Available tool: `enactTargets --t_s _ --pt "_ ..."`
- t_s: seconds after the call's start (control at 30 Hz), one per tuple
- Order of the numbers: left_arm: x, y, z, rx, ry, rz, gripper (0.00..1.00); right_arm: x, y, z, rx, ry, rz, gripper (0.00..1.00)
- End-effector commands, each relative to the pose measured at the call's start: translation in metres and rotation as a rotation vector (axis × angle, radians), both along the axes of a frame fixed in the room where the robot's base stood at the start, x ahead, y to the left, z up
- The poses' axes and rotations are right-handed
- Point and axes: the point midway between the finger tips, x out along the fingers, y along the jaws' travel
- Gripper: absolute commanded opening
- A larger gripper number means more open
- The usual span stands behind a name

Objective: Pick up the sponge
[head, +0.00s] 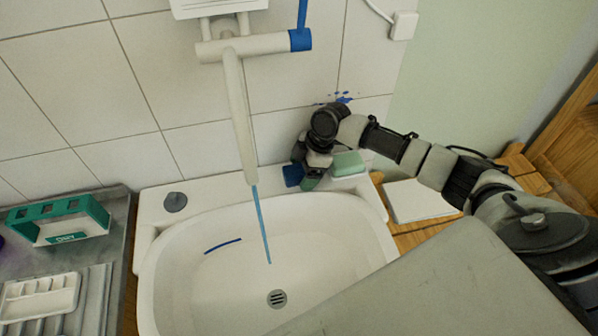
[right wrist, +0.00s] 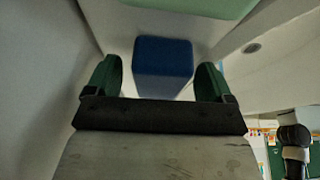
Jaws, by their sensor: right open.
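A small blue block (head: 292,174), which looks like the sponge, sits on the back right rim of the white sink. In the right wrist view the blue block (right wrist: 163,62) lies between the two green fingers, with a gap visible on each side. My right gripper (head: 308,181) is open, reaching down over the rim at the block; the arm hides part of the area in the head view. A pale green rounded block (head: 347,162) lies just right of it, and its edge shows at the top of the right wrist view (right wrist: 195,6). My left gripper is not in view.
The white sink (head: 190,262) has a tap (head: 238,110) above it with a blue stream of water. A tiled wall stands close behind. A green holder (head: 58,218) and a white tray (head: 40,297) lie left. A white pad (head: 418,200) lies on wood at right.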

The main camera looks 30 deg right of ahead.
Motion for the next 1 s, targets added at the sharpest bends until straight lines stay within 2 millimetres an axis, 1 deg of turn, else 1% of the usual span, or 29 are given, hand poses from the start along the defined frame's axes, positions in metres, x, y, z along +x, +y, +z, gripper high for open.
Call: enactTargets --t_s 0.13,0.4,0.47,0.5,0.77,0.87,1.0 --pt "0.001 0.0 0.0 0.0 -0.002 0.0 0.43 0.0 0.0 0.0 0.0 0.0 0.0 0.83" --pt "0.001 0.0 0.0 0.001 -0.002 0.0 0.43 0.0 0.0 0.0 0.0 0.0 0.0 0.42" --pt "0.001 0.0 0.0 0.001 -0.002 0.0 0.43 0.0 0.0 0.0 0.0 0.0 0.0 0.32" --pt "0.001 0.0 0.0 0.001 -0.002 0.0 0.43 0.0 0.0 0.0 0.0 0.0 0.0 0.31" --pt "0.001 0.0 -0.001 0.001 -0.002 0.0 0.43 0.0 0.0 0.002 0.0 -0.001 0.0 0.3" --pt "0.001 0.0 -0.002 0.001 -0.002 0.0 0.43 0.001 0.0 0.008 0.0 -0.002 0.0 0.3" --pt "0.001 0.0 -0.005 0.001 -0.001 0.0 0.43 0.0 -0.001 0.024 0.0 -0.004 0.001 0.3"
